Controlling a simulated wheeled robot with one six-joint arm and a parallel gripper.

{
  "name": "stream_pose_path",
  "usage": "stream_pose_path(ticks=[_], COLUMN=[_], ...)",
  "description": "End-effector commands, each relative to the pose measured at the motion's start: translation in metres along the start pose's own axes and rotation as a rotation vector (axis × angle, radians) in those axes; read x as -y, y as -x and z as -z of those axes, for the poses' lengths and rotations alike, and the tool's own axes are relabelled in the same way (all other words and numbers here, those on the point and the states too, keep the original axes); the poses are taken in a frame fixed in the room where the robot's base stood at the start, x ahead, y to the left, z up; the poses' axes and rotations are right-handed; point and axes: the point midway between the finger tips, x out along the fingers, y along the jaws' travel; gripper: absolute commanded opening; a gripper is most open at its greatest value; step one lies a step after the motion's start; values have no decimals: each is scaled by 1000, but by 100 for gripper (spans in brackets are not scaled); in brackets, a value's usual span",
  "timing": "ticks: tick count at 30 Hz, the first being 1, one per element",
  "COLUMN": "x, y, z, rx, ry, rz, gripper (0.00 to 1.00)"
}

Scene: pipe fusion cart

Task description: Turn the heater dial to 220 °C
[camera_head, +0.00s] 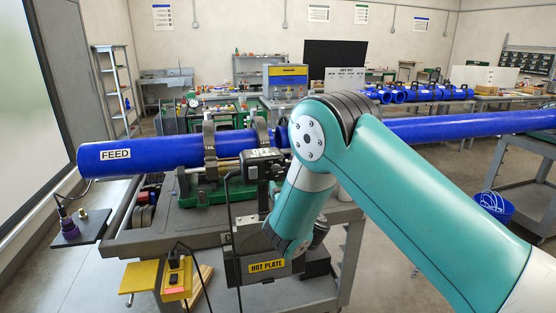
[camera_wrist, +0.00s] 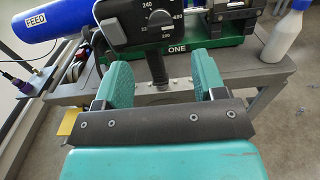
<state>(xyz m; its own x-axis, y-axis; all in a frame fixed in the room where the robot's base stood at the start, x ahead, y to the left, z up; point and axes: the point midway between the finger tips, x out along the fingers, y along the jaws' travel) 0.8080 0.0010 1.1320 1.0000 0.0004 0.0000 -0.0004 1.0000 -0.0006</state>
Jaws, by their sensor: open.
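The heater dial (camera_wrist: 159,19) is a dark round knob with a light pointer mark on a black control box (camera_wrist: 122,30) at the top of the wrist view. White numbers ring it. One at the upper left reads 240; the others are too small to read surely, and I cannot tell the exact setting. In the head view the control box (camera_head: 262,164) stands above the hot plate label (camera_head: 267,266), and the dial's face is not clear. My gripper (camera_wrist: 164,80) is open and empty. Its teal fingers point toward the box, below and short of the dial, apart from it.
A blue FEED pipe (camera_head: 140,153) lies clamped on the grey cart (camera_head: 205,215). A white bottle (camera_wrist: 286,35) stands to the right of the box. A yellow block (camera_head: 176,280) with a black device and cable is at the cart's front left.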

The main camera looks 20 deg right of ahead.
Motion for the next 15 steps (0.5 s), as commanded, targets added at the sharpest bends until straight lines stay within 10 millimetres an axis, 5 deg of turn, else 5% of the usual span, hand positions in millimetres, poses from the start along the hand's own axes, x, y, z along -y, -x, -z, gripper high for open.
stream_pose_path(ticks=[15], x=[1], y=[-84], z=[-2], rx=[1], ry=[-2], rz=[3], gripper=[64])
